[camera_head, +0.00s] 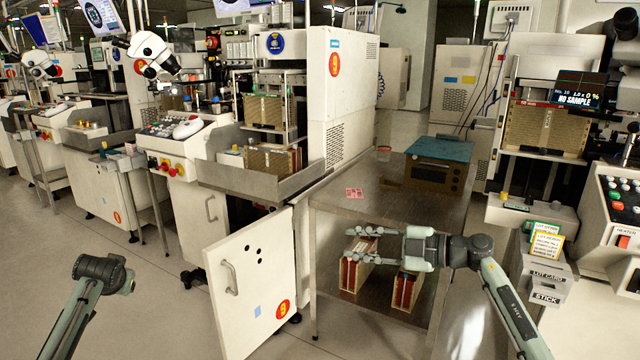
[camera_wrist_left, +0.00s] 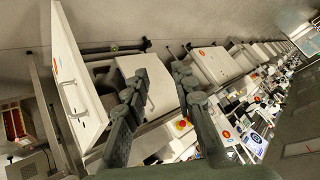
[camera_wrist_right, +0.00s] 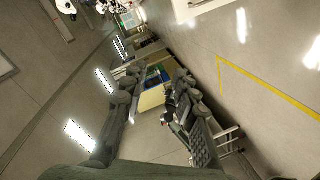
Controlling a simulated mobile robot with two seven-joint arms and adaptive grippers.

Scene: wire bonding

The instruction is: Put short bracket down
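I cannot tell which is the short bracket. My right gripper (camera_head: 358,244) appears in front of their upper parts, fingers spread and pointing left. The right wrist view shows its fingers (camera_wrist_right: 155,100) apart with no bracket between them. My left gripper is outside the head view. In the left wrist view its fingers (camera_wrist_left: 157,92) are apart and empty, and a bracket (camera_wrist_left: 14,125) shows at the far left.
A white cabinet door (camera_head: 245,275) stands open left of the table. Machines flank both sides.

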